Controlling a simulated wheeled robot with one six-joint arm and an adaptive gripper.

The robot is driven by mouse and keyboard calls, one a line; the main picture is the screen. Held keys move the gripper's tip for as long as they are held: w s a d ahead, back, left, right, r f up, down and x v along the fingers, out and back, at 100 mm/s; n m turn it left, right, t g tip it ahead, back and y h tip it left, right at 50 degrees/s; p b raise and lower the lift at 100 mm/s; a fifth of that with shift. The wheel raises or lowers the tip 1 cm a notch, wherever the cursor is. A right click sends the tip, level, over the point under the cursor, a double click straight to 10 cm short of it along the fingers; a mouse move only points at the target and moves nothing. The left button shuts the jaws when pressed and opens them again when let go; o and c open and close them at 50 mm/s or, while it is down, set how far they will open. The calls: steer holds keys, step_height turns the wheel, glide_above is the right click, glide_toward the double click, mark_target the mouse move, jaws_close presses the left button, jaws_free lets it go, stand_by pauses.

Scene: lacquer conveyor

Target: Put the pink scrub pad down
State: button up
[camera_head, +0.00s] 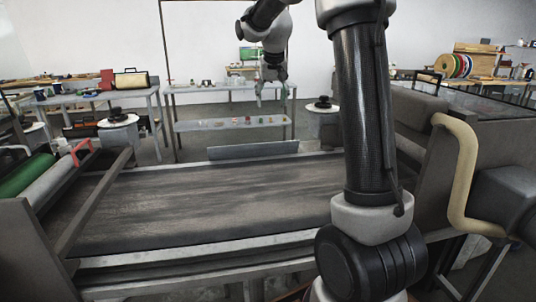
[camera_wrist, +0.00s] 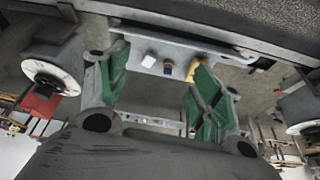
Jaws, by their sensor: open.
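I cannot make out a pink scrub pad in either view. My gripper (camera_head: 273,92) hangs from the arm beyond the conveyor, in front of the back table in the head view. In the wrist view my gripper (camera_wrist: 158,85) shows its two green-lined fingers spread wide apart. Nothing is held between them. Past the fingers, small white and dark blue items (camera_wrist: 168,68) show in the gap, too small to name surely.
The conveyor belt (camera_head: 200,195) is bare, with raised metal side walls. The back table (camera_head: 220,88) has small items on top and on its lower shelf (camera_head: 200,125). A side table (camera_head: 70,97) stands left. Round-topped stands (camera_head: 118,121) flank the back table.

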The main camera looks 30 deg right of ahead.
steer(key=w+d+f+m, duration=0.1)
steer(key=w+d+f, duration=0.2)
steer(key=w+f, duration=0.5)
steer(key=w+d+f+m, duration=0.1)
steer(key=w+d+f, duration=0.3)
steer(key=w+f, duration=0.4)
steer(key=w+d+f+m+h, duration=0.1)
steer(key=w+d+f, duration=0.3)
steer(key=w+f, duration=0.5)
step_height(320, 180, down, 7)
steer(key=shift+d, duration=0.1)
steer(key=c, duration=1)
steer(key=shift+r, duration=0.15)
